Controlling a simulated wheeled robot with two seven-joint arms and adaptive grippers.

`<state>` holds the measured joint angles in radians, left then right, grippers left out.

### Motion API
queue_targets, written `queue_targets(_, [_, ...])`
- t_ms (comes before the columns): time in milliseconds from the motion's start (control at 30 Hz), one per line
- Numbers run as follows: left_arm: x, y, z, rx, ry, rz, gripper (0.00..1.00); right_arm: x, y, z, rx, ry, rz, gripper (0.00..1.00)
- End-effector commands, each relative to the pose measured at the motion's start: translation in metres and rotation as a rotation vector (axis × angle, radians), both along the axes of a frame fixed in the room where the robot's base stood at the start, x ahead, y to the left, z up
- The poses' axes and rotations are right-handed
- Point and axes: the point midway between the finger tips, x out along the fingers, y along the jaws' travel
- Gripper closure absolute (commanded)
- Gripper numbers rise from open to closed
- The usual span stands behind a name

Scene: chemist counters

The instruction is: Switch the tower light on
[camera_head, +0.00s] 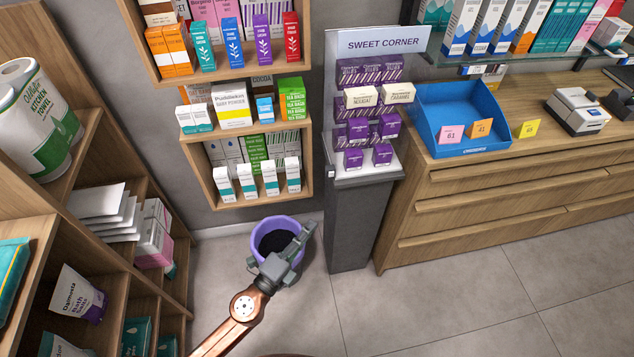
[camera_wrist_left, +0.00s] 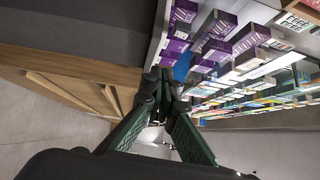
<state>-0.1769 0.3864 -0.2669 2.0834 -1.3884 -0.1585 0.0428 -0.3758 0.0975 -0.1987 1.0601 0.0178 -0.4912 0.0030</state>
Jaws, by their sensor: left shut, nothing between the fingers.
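The grey tower (camera_head: 352,225) with the "SWEET CORNER" sign (camera_head: 384,42) stands against the wall, left of the wooden counter. My left gripper (camera_head: 308,228) is shut and empty, left of the tower and lower in the picture than the fitting, with a visible gap to the tower. In the left wrist view its fingertips (camera_wrist_left: 165,88) are together, with the tower's purple boxes (camera_wrist_left: 213,40) beyond. My right gripper is not in view.
A purple bin (camera_head: 262,224) stands on the floor behind my left gripper. Wall shelves (camera_head: 240,203) with boxes hang left of the tower. A wooden shelf unit (camera_head: 150,270) is at the left. The counter (camera_head: 470,185) with a blue tray (camera_head: 424,118) is at the right.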

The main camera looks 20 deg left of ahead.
Motion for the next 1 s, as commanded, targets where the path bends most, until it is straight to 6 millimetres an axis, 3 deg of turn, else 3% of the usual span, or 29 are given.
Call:
queue_targets(33, [0.001,-0.001,0.021,0.030,-0.033,0.004,1.00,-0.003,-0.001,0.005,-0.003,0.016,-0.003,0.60])
queue_targets(133, [0.003,-0.002,0.032,0.064,-0.060,0.010,1.00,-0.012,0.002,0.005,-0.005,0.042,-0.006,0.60])
queue_targets(633, [0.011,-0.004,0.033,0.069,-0.064,0.011,1.00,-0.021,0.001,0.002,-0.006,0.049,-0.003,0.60])
queue_targets(767, [0.026,-0.007,0.037,0.070,-0.066,0.011,1.00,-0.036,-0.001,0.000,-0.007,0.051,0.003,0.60])
queue_targets(1000, [0.074,-0.017,0.043,0.070,-0.066,0.011,1.00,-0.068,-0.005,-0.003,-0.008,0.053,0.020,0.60])
